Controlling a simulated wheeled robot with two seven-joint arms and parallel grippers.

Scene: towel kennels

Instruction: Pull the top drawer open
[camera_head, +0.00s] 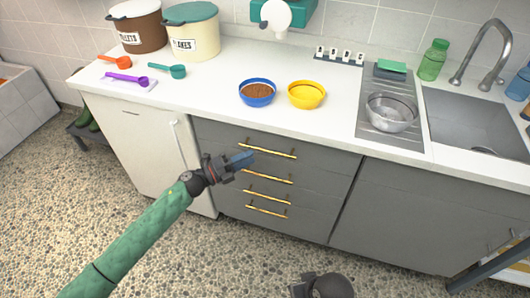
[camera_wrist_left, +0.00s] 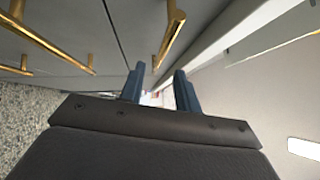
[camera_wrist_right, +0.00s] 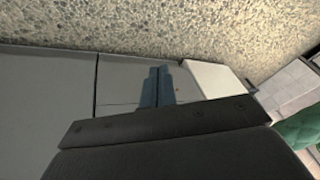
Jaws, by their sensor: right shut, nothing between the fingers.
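The top drawer (camera_head: 325,158) is the uppermost grey front in the stack under the counter and looks closed. Its gold bar handle (camera_head: 280,152) runs across the front. My left gripper (camera_head: 247,158) is in front of that drawer, close to the left part of the handle. In the left wrist view its blue fingers (camera_wrist_left: 159,72) are apart with nothing held, and a gold handle (camera_wrist_left: 170,35) shows just beyond the tips. Contact cannot be told. My right gripper (camera_wrist_right: 160,72) is shut and empty in its wrist view, with grey cabinet fronts and the pebbled floor beyond.
Several lower drawers with gold handles (camera_head: 267,211) lie below. A white cabinet or fridge (camera_head: 150,155) stands to the left with an upright handle. The counter (camera_head: 210,85) above holds a blue bowl (camera_head: 257,100), a yellow bowl (camera_head: 306,102) and a metal bowl (camera_head: 391,124).

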